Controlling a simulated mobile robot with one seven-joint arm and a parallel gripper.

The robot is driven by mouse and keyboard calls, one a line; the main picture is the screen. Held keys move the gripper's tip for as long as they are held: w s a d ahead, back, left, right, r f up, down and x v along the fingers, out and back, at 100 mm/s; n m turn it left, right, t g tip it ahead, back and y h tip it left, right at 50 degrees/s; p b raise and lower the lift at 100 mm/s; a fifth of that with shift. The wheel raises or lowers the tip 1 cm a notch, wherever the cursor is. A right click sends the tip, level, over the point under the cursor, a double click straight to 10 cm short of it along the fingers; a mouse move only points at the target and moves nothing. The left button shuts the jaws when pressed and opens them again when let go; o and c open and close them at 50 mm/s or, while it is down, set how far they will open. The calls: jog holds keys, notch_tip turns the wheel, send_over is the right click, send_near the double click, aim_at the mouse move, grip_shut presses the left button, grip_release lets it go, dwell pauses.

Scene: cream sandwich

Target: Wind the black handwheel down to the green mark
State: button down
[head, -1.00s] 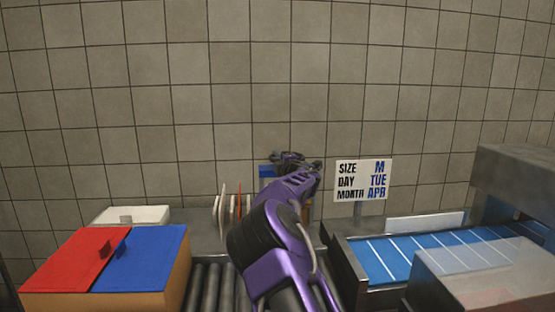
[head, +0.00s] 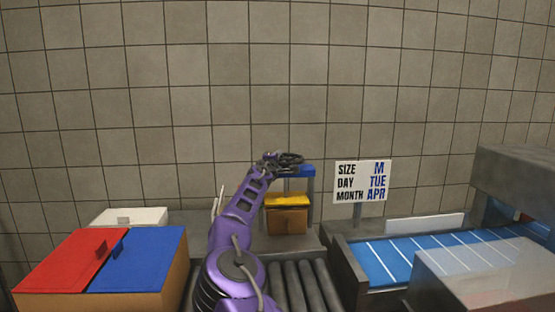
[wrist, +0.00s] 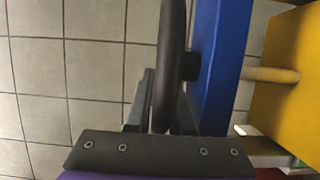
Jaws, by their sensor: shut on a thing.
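The black handwheel (head: 290,158) lies on top of the blue crossbeam (head: 299,171) of a small press in the head view. In the wrist view the handwheel's rim (wrist: 171,60) runs edge-on between my fingers, beside the blue crossbeam (wrist: 221,60). My gripper (wrist: 163,108) is shut on the rim; in the head view my gripper (head: 268,163) is small and dark against the wheel. A yellow plate (head: 287,199) is below the beam, over a brown box (head: 287,219).
Rollers (head: 295,285) run toward the press. A red and blue lidded box (head: 150,290) stands left, with a white tray (head: 130,217) behind it. A sign (head: 362,181) and a blue conveyor belt (head: 400,262) are to the right.

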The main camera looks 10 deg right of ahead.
jog(key=shift+w+m+g+h, duration=0.15)
jog(key=shift+m+g+h, duration=0.15)
jog(key=shift+m+h, duration=0.3)
jog(key=shift+d, duration=0.15)
jog(key=c, duration=1.1)
grip_release()
jog(key=shift+v, duration=0.8)
jog(key=v, duration=1.6)
jog(key=shift+w+a, duration=0.15)
jog(key=shift+a, duration=0.1)
